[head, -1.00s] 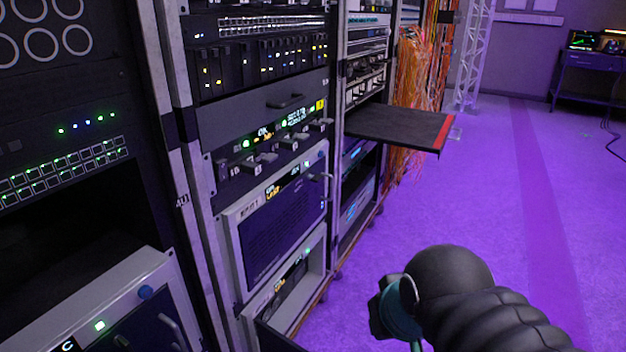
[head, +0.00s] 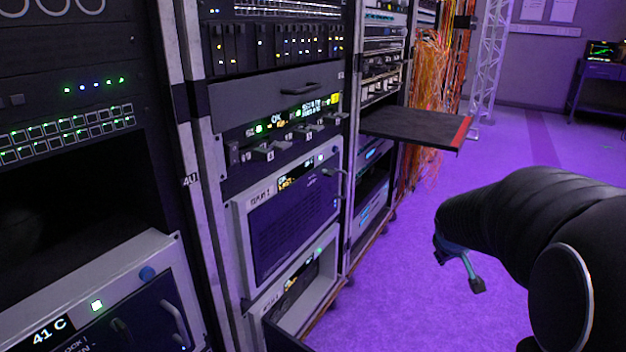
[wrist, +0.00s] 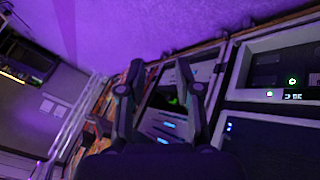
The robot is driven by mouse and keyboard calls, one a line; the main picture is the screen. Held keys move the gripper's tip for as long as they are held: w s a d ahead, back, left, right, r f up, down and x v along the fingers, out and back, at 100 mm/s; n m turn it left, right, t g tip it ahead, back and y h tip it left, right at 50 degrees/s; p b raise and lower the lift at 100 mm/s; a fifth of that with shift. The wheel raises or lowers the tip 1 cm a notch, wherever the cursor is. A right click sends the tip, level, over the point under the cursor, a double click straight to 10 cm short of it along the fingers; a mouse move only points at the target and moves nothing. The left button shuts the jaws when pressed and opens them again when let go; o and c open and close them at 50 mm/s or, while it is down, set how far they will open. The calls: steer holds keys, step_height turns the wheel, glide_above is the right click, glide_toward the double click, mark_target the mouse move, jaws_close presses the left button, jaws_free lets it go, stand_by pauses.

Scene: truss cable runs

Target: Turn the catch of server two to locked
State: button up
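Server two cannot be told for certain; the small labels are too blurred to read. A grey-framed unit (head: 290,225) with a dark mesh front sits in the middle rack of the head view. A small lever-like fitting (head: 334,172) is at its upper right corner; which way it is turned is unclear. My gripper (wrist: 160,68) is open and empty in the wrist view, its two dark fingers apart, with rack fronts beyond them. In the head view only a small teal and dark part of my gripper (head: 462,265) shows below my arm, over the floor, apart from the racks.
A black shelf with a red edge (head: 425,127) juts from the farther rack. Below the grey-framed unit is an open bay (head: 300,285). Orange cables (head: 432,80) hang beyond. A unit reading 41 C (head: 95,305) is at lower left. The purple floor (head: 400,280) is clear.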

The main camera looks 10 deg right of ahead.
steer(key=w+d+n+t+y+b, duration=0.15)
steer(key=w+n+t, duration=0.35)
steer(key=w, duration=0.5)
steer(key=w+d+n+t+y+b, duration=0.1)
steer(key=w+d+n+t+y, duration=0.15)
steer(key=w+n, duration=0.6)
steer(key=n+g+y, duration=0.3)
steer(key=n+y, duration=1.1)
steer(key=y, duration=0.1)
glide_toward(334, 174)
steer(key=shift+t, duration=0.25)
steer(key=x, duration=0.9)
steer(key=shift+w+a+f, duration=0.25)
jaws_close()
